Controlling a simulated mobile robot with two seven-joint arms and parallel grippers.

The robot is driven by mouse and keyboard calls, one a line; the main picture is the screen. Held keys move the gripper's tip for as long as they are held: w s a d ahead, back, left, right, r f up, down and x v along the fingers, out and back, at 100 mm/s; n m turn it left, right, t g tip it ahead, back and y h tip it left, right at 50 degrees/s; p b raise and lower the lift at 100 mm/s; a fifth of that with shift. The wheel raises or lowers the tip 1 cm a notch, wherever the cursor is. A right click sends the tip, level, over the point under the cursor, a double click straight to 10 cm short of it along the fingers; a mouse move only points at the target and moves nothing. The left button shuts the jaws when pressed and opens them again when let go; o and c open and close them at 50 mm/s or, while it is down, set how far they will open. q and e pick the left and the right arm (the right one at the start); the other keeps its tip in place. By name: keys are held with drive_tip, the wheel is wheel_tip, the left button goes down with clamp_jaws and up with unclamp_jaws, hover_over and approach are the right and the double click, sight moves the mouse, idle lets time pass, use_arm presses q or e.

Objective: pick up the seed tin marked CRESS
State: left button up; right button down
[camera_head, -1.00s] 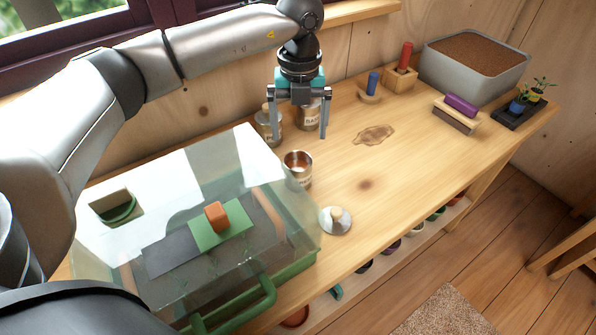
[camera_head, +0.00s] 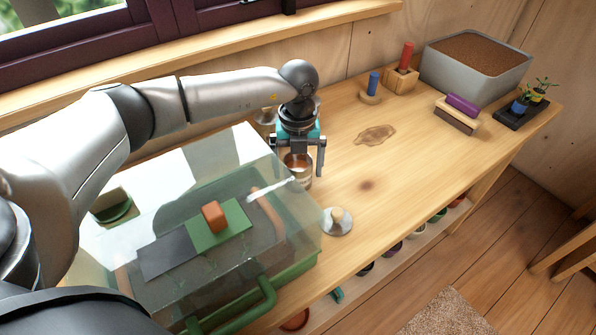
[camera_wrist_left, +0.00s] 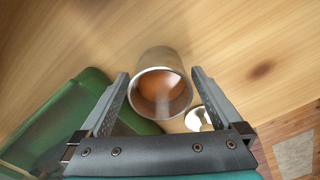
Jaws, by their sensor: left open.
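An open metal tin (camera_head: 299,178) with brown contents stands on the bench, right of the clear-lidded green case. It also shows in the wrist view (camera_wrist_left: 162,92), its mouth towards the camera. Its label is not readable now, so I cannot confirm it says CRESS. My left gripper (camera_head: 299,162) is open and pointing down over this tin. In the wrist view its fingers (camera_wrist_left: 159,78) are on either side of the tin, with narrow gaps. Another tin (camera_head: 265,117) stands behind, partly hidden by my arm. My right gripper is not in view.
A round lid with a knob (camera_head: 337,222) lies right of the tin. The green case (camera_head: 262,292) with its clear cover is close on the left. Free bench lies to the right, around a brown stain (camera_head: 375,134). A grey soil trough (camera_head: 470,80) stands at the back right.

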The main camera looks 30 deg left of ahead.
use_arm(q)
drive_tip(key=c, duration=1.3)
drive_tip(key=shift+r, duration=0.1)
drive_tip(key=shift+c, duration=0.4)
drive_tip(key=shift+r, duration=0.1)
